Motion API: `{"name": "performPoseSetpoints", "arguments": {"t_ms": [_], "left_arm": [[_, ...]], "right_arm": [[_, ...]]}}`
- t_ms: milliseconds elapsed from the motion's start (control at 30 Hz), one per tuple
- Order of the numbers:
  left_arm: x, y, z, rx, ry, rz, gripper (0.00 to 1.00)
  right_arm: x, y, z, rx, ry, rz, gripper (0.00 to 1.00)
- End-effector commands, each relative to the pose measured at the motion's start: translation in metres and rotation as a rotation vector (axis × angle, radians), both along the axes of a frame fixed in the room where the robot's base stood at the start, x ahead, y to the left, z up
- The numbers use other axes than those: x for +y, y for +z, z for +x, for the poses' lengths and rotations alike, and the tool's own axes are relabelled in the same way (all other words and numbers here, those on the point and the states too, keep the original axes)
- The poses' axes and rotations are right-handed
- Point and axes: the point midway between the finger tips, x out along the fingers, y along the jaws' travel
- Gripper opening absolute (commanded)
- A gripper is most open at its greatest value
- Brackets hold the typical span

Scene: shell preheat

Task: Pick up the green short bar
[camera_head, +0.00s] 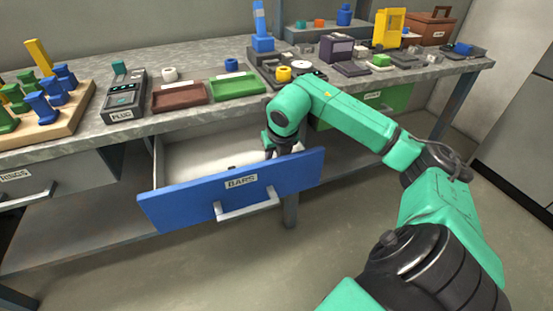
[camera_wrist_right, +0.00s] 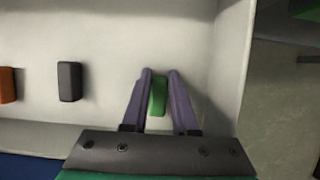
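The green bar is not visible there. My left gripper is in neither view.
A black bar (camera_wrist_right: 69,82) and an orange bar (camera_wrist_right: 7,85) lie left of the green bar. The drawer's side wall (camera_wrist_right: 232,65) is close on the right. The workbench above carries a green tray (camera_head: 237,86), a brown tray (camera_head: 180,95) and a wooden peg board (camera_head: 45,133).

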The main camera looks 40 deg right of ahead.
Motion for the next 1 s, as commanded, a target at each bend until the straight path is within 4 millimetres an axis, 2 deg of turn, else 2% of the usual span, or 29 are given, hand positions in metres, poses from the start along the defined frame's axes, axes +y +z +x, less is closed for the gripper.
{"name": "performPoseSetpoints", "arguments": {"t_ms": [367,467,567,667,733,900,1000], "left_arm": [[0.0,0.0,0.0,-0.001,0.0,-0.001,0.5],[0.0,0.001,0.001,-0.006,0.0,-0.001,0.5],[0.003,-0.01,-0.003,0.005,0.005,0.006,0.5],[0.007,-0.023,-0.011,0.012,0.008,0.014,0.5],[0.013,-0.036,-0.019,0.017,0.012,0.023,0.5],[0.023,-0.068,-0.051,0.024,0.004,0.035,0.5],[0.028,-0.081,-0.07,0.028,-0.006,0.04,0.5]], "right_arm": [[0.0,0.002,0.0,-0.001,0.0,0.0,0.0],[0.0,0.009,0.0,-0.002,0.0,-0.001,0.0],[0.0,0.025,0.001,-0.004,-0.001,-0.001,0.0],[0.0,0.055,0.001,-0.009,-0.001,0.001,0.0],[0.0,0.084,0.002,-0.011,0.001,0.0,0.0],[0.001,0.151,0.001,-0.009,0.001,0.002,0.0],[0.001,0.178,0.001,-0.007,0.002,0.001,0.0]]}}
